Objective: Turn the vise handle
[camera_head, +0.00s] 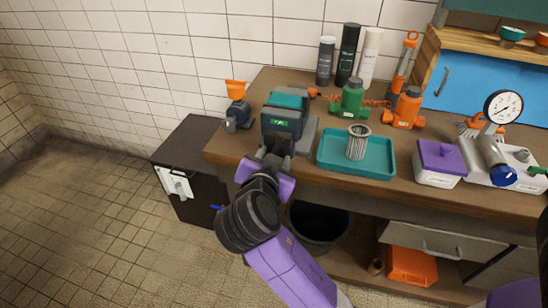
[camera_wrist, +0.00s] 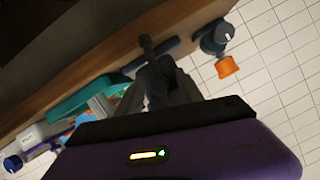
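A teal and dark grey vise (camera_head: 284,118) with a small green label stands at the front left of the wooden bench. My gripper (camera_head: 273,158) is at the vise's near side, at the bench's front edge, and covers that part of it in the head view. In the wrist view, my gripper's grey fingers (camera_wrist: 158,78) lean in towards a dark part of the vise, with a short dark bar (camera_wrist: 148,47) showing just past the tips. The handle is not clearly distinguishable. Whether the fingers press on it is too dark to tell.
A teal tray (camera_head: 378,170) with a metal mesh cylinder (camera_head: 357,142) lies right of the vise. A grey thing with an orange top (camera_head: 237,103) stands left; it also shows in the wrist view (camera_wrist: 217,40). A black bin (camera_head: 318,228) is below.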

